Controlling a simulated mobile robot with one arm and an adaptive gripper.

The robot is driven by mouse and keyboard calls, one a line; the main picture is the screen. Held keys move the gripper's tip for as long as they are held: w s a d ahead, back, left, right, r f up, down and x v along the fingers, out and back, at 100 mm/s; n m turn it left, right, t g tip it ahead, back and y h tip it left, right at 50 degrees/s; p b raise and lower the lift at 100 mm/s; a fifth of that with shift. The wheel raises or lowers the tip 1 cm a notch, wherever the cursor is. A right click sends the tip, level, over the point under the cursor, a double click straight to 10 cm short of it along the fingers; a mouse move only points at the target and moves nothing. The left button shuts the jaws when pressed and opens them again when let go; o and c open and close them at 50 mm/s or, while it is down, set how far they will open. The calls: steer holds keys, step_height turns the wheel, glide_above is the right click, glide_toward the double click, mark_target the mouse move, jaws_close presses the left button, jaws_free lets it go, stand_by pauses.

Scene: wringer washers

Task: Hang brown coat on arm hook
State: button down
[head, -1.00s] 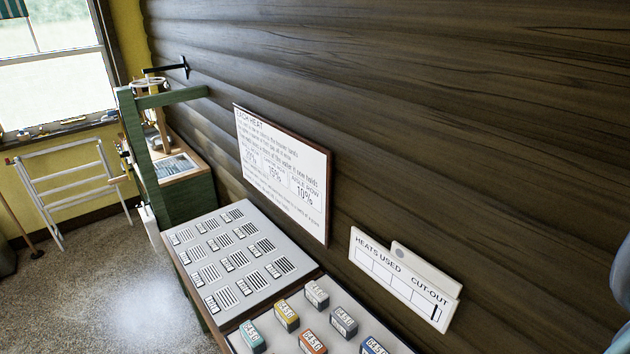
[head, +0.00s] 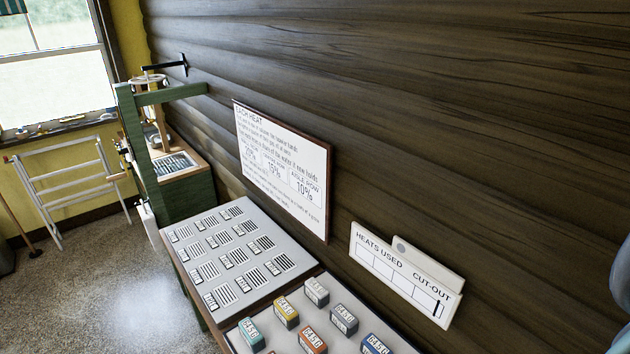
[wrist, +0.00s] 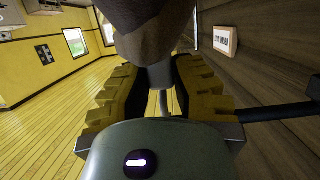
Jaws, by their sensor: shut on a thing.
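The brown coat (wrist: 150,28) fills the top middle of the wrist view, close to the camera, in dark and lighter brown. My gripper (wrist: 158,72), with yellow ridged fingers, is shut on a narrow grey part just below the brown cloth. Most of the coat is out of frame. In the wrist view a black rod (wrist: 280,112) runs from the right edge to beside the right finger; I cannot tell whether it is the arm hook. The head view shows a black T-shaped bracket (head: 166,67) by the far wall. The coat is not seen there.
A dark plank wall (head: 400,110) runs along the right, with a framed sign (head: 283,170) and a "HEATS USED" board (head: 405,275). Below stand a grey panel (head: 228,262) and a tray of coloured blocks (head: 290,340). A white rack (head: 70,185) stands left. Open floor lies between.

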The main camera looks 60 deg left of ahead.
steer(key=shift+f+b, duration=0.2)
steer(key=shift+b, duration=0.55)
stand_by(0.8)
steer(key=c, duration=1)
jaws_free()
steer(key=shift+o, duration=0.7)
steer(key=shift+f, duration=0.1)
